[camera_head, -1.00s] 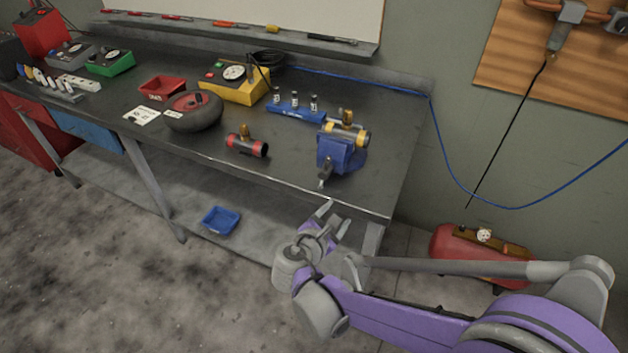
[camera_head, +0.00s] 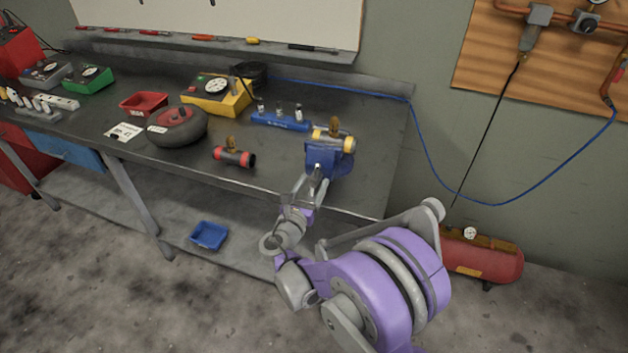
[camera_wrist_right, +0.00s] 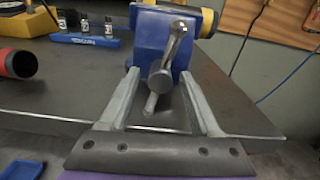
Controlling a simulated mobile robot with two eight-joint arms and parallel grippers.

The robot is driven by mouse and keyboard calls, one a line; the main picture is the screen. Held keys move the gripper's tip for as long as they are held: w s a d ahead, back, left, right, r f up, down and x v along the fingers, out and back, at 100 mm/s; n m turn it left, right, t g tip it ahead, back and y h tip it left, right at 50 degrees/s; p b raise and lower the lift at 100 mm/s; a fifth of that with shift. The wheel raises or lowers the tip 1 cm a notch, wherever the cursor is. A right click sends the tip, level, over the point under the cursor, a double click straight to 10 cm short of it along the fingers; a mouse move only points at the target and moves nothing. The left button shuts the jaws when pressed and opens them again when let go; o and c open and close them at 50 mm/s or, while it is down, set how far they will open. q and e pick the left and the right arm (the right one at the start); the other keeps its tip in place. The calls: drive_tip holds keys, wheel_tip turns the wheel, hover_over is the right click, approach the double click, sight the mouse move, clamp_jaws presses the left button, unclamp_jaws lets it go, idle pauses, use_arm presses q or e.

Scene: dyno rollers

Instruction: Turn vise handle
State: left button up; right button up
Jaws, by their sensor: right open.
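The blue vise (camera_head: 327,158) stands at the right front edge of the workbench, with a yellow-banded cylindrical part (camera_head: 340,142) clamped in its top. My right gripper (camera_head: 309,182) is at the vise's front. In the right wrist view the vise handle (camera_wrist_right: 170,58), a grey bar with rounded ends, slants through the screw end. The fingers of my right gripper (camera_wrist_right: 158,90) are open, one on each side of the handle. They appear apart from it. My left gripper is not in view.
A red-banded pipe piece (camera_head: 234,157) lies left of the vise. A blue holder with small bottles (camera_head: 280,121) stands behind it. A wheel (camera_head: 177,126) and a yellow gauge box (camera_head: 217,95) sit farther left. The floor before the bench is clear.

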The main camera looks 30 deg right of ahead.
drive_tip(key=shift+w+d, duration=0.4)
drive_tip(key=shift+d, duration=0.1)
clamp_jaws()
